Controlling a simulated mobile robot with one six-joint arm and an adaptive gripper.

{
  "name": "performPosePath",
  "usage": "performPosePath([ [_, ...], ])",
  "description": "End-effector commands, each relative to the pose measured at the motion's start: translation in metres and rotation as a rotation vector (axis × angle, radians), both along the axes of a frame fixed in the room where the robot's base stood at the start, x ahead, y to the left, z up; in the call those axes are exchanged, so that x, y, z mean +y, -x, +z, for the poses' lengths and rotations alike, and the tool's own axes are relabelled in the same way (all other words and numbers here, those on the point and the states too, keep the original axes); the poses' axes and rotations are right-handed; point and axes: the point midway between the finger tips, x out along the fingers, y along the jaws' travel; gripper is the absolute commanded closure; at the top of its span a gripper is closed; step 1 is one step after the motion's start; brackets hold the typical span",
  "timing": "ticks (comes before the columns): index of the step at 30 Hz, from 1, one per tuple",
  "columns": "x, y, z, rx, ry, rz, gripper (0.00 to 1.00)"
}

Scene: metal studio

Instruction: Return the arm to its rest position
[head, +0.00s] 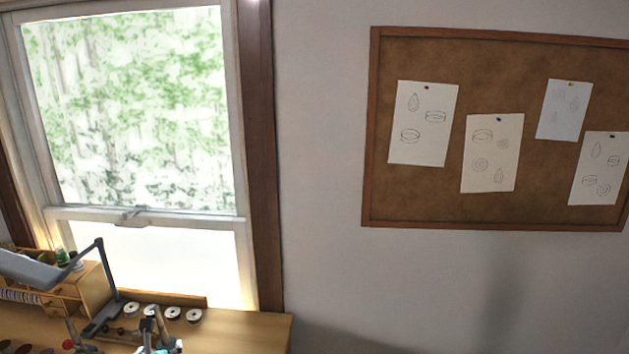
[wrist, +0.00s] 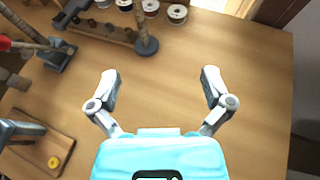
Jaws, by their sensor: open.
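My gripper (wrist: 160,85) shows in the wrist view with its two grey fingers spread wide apart. Nothing is between the fingers. It hangs above a bare stretch of the wooden workbench (wrist: 255,75). In the head view the workbench (head: 245,325) shows only at the lower left. A small part of something light blue shows at the bottom edge there, too cut off to tell clearly.
Spools (wrist: 150,7) and a wooden rack (wrist: 105,32) with a round-based post stand at the bench's back. A wooden board (wrist: 45,150) with a yellow ring lies at left. A desk lamp (head: 100,270), a window (head: 130,110) and a corkboard (head: 395,205) show in the head view.

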Motion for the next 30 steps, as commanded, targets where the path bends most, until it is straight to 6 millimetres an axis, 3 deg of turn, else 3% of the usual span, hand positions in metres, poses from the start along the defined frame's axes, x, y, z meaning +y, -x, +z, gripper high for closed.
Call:
performPosePath([
  [8,-0.014,-0.009,-0.006,0.032,-0.04,-0.052,0.0],
  [20,-0.063,-0.036,-0.026,0.138,-0.186,-0.235,0.0],
  [26,-0.108,-0.055,-0.044,0.224,-0.323,-0.41,0.0],
  [30,-0.153,-0.07,-0.063,0.3,-0.464,-0.592,0.0],
])
